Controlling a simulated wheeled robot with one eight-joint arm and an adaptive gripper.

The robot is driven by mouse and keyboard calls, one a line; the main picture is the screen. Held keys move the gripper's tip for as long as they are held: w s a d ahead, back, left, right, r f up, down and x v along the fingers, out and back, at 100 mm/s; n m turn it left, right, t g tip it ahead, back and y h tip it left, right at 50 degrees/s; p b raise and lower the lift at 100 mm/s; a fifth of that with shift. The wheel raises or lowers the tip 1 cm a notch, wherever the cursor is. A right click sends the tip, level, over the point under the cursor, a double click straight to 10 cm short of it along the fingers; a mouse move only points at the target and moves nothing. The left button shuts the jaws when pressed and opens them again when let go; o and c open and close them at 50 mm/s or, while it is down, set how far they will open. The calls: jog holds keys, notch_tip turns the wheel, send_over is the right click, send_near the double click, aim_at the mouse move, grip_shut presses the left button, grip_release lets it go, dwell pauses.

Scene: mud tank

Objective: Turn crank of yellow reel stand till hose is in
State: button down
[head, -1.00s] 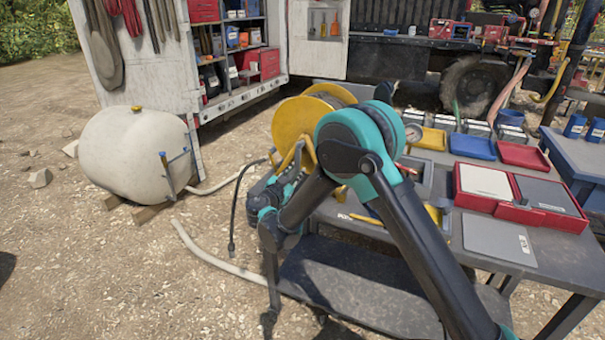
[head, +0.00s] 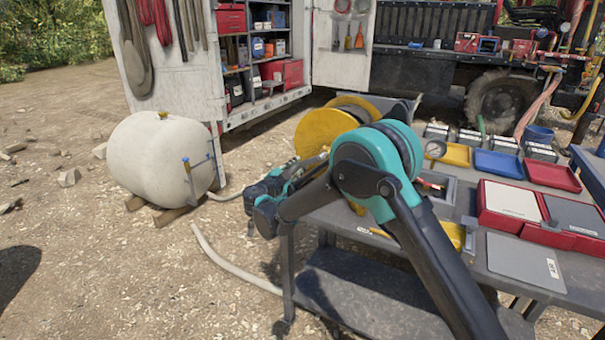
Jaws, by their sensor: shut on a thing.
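The yellow reel stand (head: 326,132) stands on the left back of the grey workbench, its disc partly behind my arm. My gripper (head: 302,172) is at the near left side of the reel stand, low and close to it. It is shut on the crank handle, which is mostly hidden by the gripper and my arm. The hose on the drum is mostly hidden.
A white tank (head: 150,160) lies on wooden blocks at left, with a pale pipe (head: 235,265) on the gravel. Blue (head: 497,164) and red (head: 551,175) trays and a red case (head: 505,205) occupy the bench's right. A white cabinet trailer (head: 265,115) stands behind.

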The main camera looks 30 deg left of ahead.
jog(key=shift+a+r, duration=0.35)
jog(key=shift+r, duration=0.45)
jog(key=shift+a+r+m, duration=0.15)
jog(key=shift+r+m, duration=0.3)
jog(key=shift+m, duration=0.35)
jog(key=shift+w+r, duration=0.1)
jog(key=shift+r, duration=0.4)
jog(key=shift+r, duration=0.1)
jog(key=c, duration=1.3)
grip_release()
